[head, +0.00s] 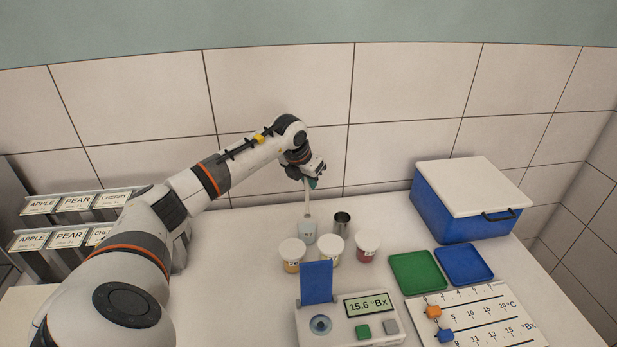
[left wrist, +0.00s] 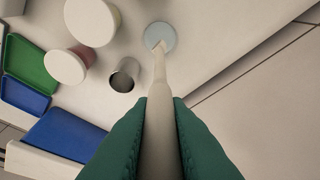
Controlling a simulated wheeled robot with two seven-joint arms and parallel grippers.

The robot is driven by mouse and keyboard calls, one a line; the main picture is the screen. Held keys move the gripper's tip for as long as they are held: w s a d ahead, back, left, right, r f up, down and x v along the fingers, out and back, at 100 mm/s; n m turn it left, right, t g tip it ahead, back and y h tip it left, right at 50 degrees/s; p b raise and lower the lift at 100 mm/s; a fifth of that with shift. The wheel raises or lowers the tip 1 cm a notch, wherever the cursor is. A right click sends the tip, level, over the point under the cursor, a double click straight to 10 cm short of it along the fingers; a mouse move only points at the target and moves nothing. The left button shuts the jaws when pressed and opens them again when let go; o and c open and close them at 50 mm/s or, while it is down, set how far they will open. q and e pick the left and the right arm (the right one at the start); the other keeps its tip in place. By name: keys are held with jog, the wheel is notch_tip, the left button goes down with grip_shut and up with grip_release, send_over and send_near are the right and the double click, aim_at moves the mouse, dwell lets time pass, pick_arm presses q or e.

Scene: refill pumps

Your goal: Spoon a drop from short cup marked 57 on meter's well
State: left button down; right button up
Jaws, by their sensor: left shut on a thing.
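My left gripper (head: 312,181), green-fingered in the left wrist view (left wrist: 160,108), is shut on the handle of a pale spoon (head: 308,200). The spoon points down, its lower end at the open pale blue-grey cup (head: 307,233). In the left wrist view the spoon tip overlaps this cup (left wrist: 161,33); I cannot tell whether it touches the contents. The cup's marking is too small to read surely. The meter (head: 375,338) stands at the front, its blue flap (head: 317,282) raised, its round well (head: 321,325) exposed and its display reading 15.6 °Bx. My right gripper is out of view.
Green (head: 417,271) and blue (head: 463,265) trays, a scale board (head: 490,312) and a blue cooler (head: 455,215) are at right.

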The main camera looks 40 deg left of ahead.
aim_at(308, 200)
pick_arm(q)
jog(key=shift+f+b, duration=2.5)
jog(key=shift+f, duration=1.3)
jog(key=shift+r, duration=0.15)
jog(key=shift+r+p, duration=2.8)
jog(key=shift+r, duration=1.6)
jog(key=shift+d, duration=0.1)
